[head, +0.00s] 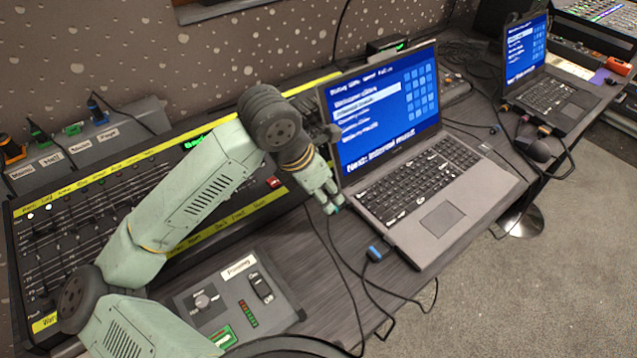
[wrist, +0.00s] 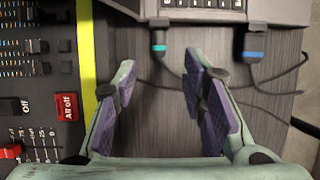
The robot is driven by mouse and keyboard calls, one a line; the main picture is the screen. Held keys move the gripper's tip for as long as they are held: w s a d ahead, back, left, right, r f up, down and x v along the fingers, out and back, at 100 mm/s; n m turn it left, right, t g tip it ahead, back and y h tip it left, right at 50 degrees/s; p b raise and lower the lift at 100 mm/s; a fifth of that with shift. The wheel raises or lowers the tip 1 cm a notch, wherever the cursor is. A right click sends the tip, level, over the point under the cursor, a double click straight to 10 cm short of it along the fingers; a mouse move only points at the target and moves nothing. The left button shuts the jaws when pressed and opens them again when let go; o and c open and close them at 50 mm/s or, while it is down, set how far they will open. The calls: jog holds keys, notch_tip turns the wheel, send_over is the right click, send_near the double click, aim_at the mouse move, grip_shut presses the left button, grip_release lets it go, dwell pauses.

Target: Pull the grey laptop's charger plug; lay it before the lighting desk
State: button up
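The grey laptop (head: 452,222) stands open on the table, its blue screen lit; its edge shows at the top of the wrist view (wrist: 285,10). Two cabled plugs sit at that edge: a teal-banded plug (wrist: 158,42) and a blue-banded plug (wrist: 254,46), the latter also in the head view (head: 376,253). I cannot tell which is the charger's. My gripper (head: 334,206) is open and empty beside the laptop. In the wrist view its fingers (wrist: 160,66) point at the teal-banded plug, just beyond their tips. The lighting desk (head: 100,215) lies left, partly behind my arm.
A small grey control box (head: 237,300) with a switch sits in front of the lighting desk. Loose cables cross the table between box and laptop. A second laptop (head: 545,92) stands at the right. Bare dark tabletop (wrist: 138,125) shows beneath my fingers.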

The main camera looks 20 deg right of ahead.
aim_at(338, 207)
jog(key=b+x, duration=0.5)
jog(key=x, duration=0.2)
jog(key=shift+a+f, duration=0.1)
jog(key=shift+w+d+f+b, duration=0.1)
jog(key=shift+d+f+b, duration=0.1)
jog(key=shift+b, duration=0.2)
jog(key=shift+r, duration=0.1)
jog(key=shift+c, duration=0.5)
grip_shut()
jog(key=shift+a, duration=0.15)
jog(key=shift+s+a+b, duration=0.3)
jog(key=shift+a+b, duration=0.15)
jog(key=shift+a, duration=0.2)
jog(key=shift+s+a+b, duration=0.3)
jog(key=shift+a+b, duration=0.15)
jog(key=shift+a, duration=0.25)
jog(key=shift+s+a+b, duration=0.3)
jog(key=shift+a+b, duration=0.15)
jog(key=shift+a, duration=0.2)
